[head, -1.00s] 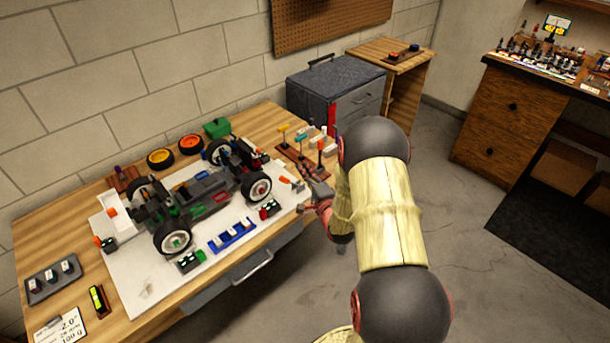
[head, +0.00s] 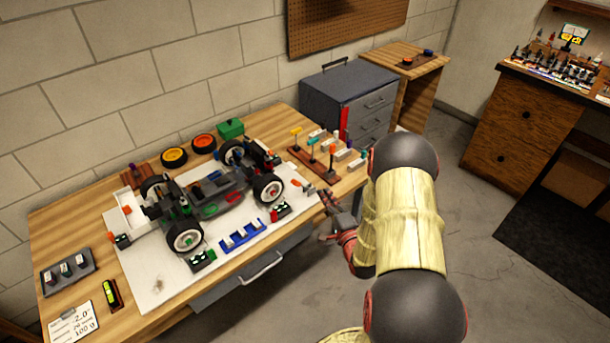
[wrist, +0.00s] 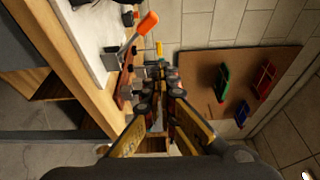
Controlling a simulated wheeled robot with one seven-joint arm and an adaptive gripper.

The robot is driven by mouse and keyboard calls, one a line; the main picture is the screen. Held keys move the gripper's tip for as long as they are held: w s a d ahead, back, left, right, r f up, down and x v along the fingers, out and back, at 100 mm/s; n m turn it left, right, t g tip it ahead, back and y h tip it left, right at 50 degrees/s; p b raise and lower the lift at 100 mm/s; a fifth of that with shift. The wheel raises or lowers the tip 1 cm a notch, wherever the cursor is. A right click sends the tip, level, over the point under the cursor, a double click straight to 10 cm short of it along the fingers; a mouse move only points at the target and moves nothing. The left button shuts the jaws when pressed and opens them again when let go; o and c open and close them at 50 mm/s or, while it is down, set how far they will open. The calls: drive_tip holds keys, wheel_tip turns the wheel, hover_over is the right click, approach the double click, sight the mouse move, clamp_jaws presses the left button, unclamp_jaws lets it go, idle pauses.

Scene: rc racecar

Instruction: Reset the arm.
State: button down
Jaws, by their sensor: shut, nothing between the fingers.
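My arm (head: 402,228) reaches forward at the right of the workbench in the head view. My gripper (head: 326,202) is at its end, by the bench's front right edge, partly hidden by my own arm. In the wrist view my gripper (wrist: 160,88) shows its two fingers closed together with nothing held. The RC car (head: 215,192) stands on a white board (head: 160,285) on the bench, left of my gripper and apart from it.
The wooden workbench (head: 60,225) holds a rack of coloured-handled tools (head: 318,168), orange wheels (head: 203,143) and a blue holder (head: 242,236). A grey drawer cabinet (head: 345,95) stands behind. The floor (head: 300,290) in front of the bench is clear.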

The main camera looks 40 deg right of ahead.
drive_tip(key=s+f+n+g+y, duration=0.1)
drive_tip(key=s+f+n+g, duration=0.75)
drive_tip(key=f, duration=0.65)
drive_tip(key=s+a+r+n+g+y, duration=0.1)
drive_tip(key=s+a+r+n, duration=0.3)
drive_tip(key=a+r, duration=0.5)
drive_tip(key=s+a+r+n+g+y, duration=0.1)
drive_tip(key=s+a+r+n, duration=0.3)
drive_tip(key=a+r, duration=0.5)
drive_tip(key=s+a+r+n+g+y, duration=0.1)
drive_tip(key=s+a+r+n, duration=0.4)
drive_tip(key=r, duration=1.6)
drive_tip(key=a, duration=0.5)
drive_tip(key=shift+s+r+y, duration=0.3)
drive_tip(key=shift+s+r, duration=0.1)
